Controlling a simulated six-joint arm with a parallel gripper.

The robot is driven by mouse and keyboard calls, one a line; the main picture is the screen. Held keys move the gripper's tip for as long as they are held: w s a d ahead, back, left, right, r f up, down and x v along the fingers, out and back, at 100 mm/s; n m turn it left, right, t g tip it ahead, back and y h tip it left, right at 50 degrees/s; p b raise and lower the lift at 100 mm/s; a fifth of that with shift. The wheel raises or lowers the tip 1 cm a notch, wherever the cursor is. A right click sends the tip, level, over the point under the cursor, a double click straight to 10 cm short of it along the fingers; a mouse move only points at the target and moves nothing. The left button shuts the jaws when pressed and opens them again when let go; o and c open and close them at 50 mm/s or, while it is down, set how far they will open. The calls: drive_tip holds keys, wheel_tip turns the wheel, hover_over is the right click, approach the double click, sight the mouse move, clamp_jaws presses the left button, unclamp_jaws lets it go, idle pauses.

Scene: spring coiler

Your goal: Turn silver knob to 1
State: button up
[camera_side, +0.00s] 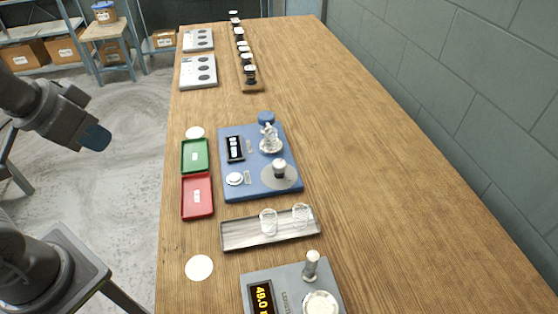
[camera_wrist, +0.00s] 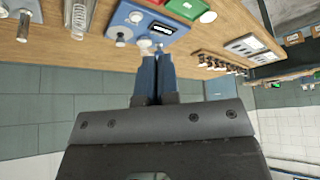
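A blue machine panel (camera_side: 225,150) lies on the wooden table in the side view. It bears a dark display (camera_side: 235,149), a pale round knob (camera_side: 235,179) at its near left, a silver fitting (camera_side: 270,140) and a dark post with a pale top (camera_side: 279,169) on a grey disc. I cannot read any knob scale, or tell for certain which part is the silver knob. My gripper (camera_side: 97,138), with blue fingers, is left of the table, well apart from the panel. In the wrist view its fingers (camera_wrist: 157,72) are together and empty.
A green tray (camera_side: 195,143) and red tray (camera_side: 211,203) lie left of the panel. A metal tray (camera_side: 240,236) with glass jars and a grey scale (camera_side: 258,278) are nearer. Grey boards (camera_side: 187,70) and a row of dark pieces stand far back. The table's right side is clear.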

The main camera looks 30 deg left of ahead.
drive_tip(key=shift+o, duration=0.6)
drive_tip(key=shift+w+r, duration=0.15)
drive_tip(key=o, duration=0.6)
drive_tip(key=w+d+r+n+g, duration=0.1)
drive_tip(key=w+d+r+n, duration=0.1)
drive_tip(key=w, duration=0.6)
drive_tip(key=shift+d+r+g, duration=0.3)
drive_tip(key=shift+d+r, duration=0.15)
drive_tip(key=shift+r, duration=0.15)
drive_tip(key=shift+o, duration=1.4)
drive_tip(key=w+d+n+g, duration=0.1)
drive_tip(key=w+d, duration=0.1)
drive_tip(key=w, duration=0.4)
drive_tip(key=shift+d, duration=0.4)
drive_tip(key=n+g, duration=0.3)
drive_tip(key=n, duration=0.1)
hover_over(279, 163)
wheel_tip(279, 163, down, 10)
wheel_tip(279, 163, down, 13)
drive_tip(key=shift+f, duration=0.1)
drive_tip(key=c, duration=0.9)
